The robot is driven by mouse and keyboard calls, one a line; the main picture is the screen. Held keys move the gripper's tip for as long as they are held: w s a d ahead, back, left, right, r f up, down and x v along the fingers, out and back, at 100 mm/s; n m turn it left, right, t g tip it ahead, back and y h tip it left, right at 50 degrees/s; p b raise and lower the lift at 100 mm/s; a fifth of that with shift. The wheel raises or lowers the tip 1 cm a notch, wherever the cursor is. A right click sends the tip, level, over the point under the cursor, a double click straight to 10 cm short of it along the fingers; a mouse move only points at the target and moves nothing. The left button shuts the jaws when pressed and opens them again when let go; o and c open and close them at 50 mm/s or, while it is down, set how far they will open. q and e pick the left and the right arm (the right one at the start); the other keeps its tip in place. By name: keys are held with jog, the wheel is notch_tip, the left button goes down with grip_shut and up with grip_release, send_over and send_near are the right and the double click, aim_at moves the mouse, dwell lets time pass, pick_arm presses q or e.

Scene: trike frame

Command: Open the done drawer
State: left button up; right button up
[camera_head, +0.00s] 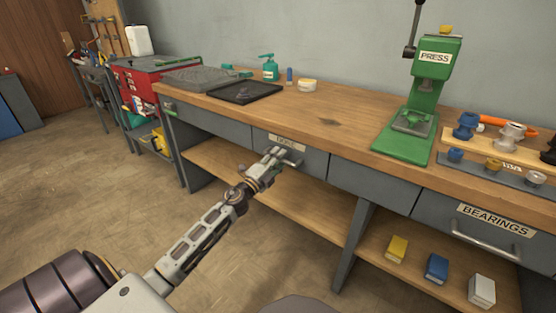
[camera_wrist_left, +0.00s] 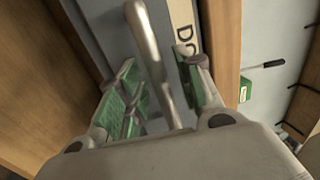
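The done drawer (camera_head: 309,158) is a grey drawer front under the wooden bench top, flush with the bench and closed. Its label reads "DONE" in part (camera_head: 284,141); the label also shows in the left wrist view (camera_wrist_left: 183,28). My left gripper (camera_head: 279,154) is at the drawer front and hides part of the handle. In the left wrist view, the metal bar handle (camera_wrist_left: 146,35) runs between the two green-padded fingers of the gripper (camera_wrist_left: 160,90). The fingers stand apart with visible gaps beside the bar, so they look open. My right gripper is not in view.
The wooden bench top (camera_head: 330,118) overhangs the drawer, and a lower shelf (camera_head: 310,205) lies beneath. A black tray (camera_head: 245,92) is at the left. Floor in front is mostly clear.

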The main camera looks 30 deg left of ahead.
pick_arm(q)
jog(key=shift+c, duration=0.2)
grip_shut()
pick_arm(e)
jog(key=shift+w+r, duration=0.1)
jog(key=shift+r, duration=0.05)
pick_arm(q)
jog(key=shift+f, duration=0.1)
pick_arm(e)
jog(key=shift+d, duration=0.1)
